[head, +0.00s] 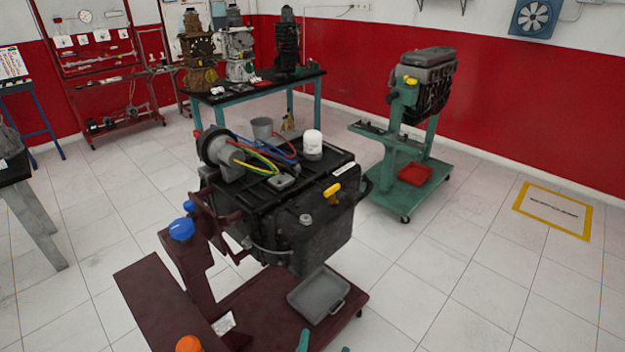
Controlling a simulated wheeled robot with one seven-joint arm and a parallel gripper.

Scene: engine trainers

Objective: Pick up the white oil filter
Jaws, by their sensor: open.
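The white oil filter (313,141) is a short white cylinder. It stands upright on top of the black engine block (305,226) in the middle of the head view, towards the block's back. What look like the two teal fingertips of my gripper (324,345) show at the bottom edge, apart from each other with nothing visible between them. The rest of the gripper is cut off by the frame. It is well below and in front of the filter and does not touch it.
A grey cup (262,128), coloured hoses (262,158) and a yellow handle (332,191) are close to the filter. The dark red stand (153,300) carries a grey tray (318,296). A green engine stand (401,160) is behind right.

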